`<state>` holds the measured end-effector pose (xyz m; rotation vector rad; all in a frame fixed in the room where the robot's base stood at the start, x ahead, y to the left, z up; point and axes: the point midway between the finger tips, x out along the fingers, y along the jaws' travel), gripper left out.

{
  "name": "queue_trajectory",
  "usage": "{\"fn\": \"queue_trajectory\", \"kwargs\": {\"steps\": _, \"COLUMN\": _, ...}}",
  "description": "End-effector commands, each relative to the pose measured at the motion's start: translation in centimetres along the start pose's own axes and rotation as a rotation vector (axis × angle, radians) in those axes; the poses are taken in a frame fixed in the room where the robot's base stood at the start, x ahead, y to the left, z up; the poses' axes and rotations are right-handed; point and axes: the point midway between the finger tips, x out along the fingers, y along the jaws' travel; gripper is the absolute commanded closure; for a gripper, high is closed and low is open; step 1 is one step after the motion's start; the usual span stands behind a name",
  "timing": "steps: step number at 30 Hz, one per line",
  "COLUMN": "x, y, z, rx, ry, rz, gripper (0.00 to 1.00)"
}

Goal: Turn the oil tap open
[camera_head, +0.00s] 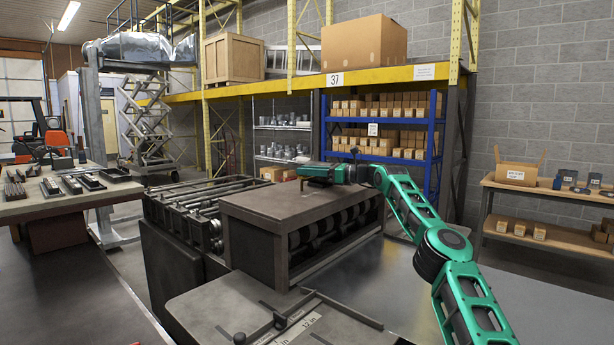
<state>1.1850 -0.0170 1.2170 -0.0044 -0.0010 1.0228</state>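My green arm reaches in from the lower right, over the dark roll-forming machine (262,205). My gripper (303,181) is at the far end of the arm, just above the machine's flat top cover. It is small and seen from behind and the side, so I cannot tell whether its fingers are open or shut. I cannot make out the oil tap for sure. A small dark upright part shows by the wrist, but I cannot tell whether it belongs to the arm or the machine.
Open rollers (205,200) lie left of the cover. A flat machine bed with a dark bar (340,308) is in front. A table with metal parts (75,200) stands left. A blue shelf with boxes (437,140) is behind, and a wooden bench (560,240) stands right.

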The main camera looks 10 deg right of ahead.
Motion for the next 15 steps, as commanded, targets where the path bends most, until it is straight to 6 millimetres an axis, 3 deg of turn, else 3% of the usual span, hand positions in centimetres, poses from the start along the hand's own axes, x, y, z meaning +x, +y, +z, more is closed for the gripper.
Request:
{"fn": "queue_trajectory", "kwargs": {"steps": 7, "x": -1.7, "y": -0.1, "z": -0.1, "rx": 0.002, "ry": 0.000, "rz": -0.001, "gripper": 0.73}}
{"fn": "queue_trajectory", "kwargs": {"steps": 15, "x": -6.3, "y": -0.2, "z": -0.1, "rx": 0.000, "ry": 0.001, "rz": -0.002, "gripper": 0.73}}
